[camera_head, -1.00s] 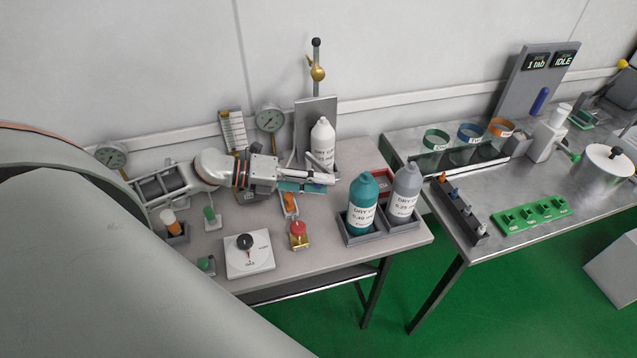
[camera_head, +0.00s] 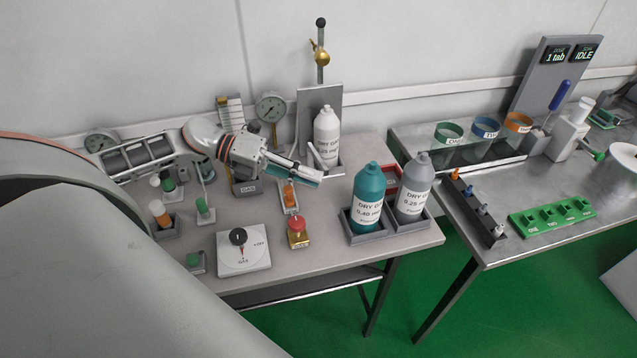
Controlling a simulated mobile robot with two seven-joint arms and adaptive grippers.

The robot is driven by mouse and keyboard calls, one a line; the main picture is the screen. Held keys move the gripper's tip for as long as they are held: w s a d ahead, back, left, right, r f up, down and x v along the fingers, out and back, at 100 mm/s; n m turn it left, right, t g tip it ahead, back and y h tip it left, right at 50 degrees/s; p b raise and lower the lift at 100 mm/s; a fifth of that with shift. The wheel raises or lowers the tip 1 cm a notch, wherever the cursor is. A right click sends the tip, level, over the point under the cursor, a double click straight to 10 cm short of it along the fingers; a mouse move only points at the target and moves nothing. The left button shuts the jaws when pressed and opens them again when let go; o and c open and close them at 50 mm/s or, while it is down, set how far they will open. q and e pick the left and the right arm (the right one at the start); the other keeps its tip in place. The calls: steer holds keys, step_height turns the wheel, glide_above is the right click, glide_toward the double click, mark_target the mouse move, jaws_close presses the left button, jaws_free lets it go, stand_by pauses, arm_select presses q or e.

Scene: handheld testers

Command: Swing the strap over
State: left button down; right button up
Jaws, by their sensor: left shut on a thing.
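A white bottle (camera_head: 327,132) labelled dry gas stands upright in a grey holder with a tall back plate (camera_head: 305,108) at the back of the left table. A thin pale strip (camera_head: 316,155), which looks like the strap, slants down across the bottle's lower left front. My left gripper (camera_head: 318,174) comes in from the left, with its fingertips at the strip's lower end, just in front of the bottle. It is shut, seemingly on the strap; the exact grip is too small to see. My right gripper is not in view.
A teal bottle (camera_head: 368,190) and a grey bottle (camera_head: 412,190) stand in trays right of the gripper. An orange-topped item (camera_head: 290,196), a red-knobbed block (camera_head: 297,232) and a dial box (camera_head: 243,251) are in front. A gauge (camera_head: 271,107) is behind.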

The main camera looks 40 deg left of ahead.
arm_select(q)
steer(key=shift+s+a+f+m+g+h+b, duration=0.2)
steer(key=shift+a+f+m+g+h+b, duration=0.15)
steer(key=shift+m+g+b, duration=0.35)
steer(key=shift+s+a+r+b, duration=0.15)
steer(key=shift+a+r+b, duration=0.1)
steer(key=shift+r+b, duration=0.1)
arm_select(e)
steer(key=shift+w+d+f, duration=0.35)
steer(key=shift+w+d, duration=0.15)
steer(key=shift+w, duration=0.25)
arm_select(q)
steer(key=c, duration=2)
jaws_free()
steer(key=shift+o, duration=0.2)
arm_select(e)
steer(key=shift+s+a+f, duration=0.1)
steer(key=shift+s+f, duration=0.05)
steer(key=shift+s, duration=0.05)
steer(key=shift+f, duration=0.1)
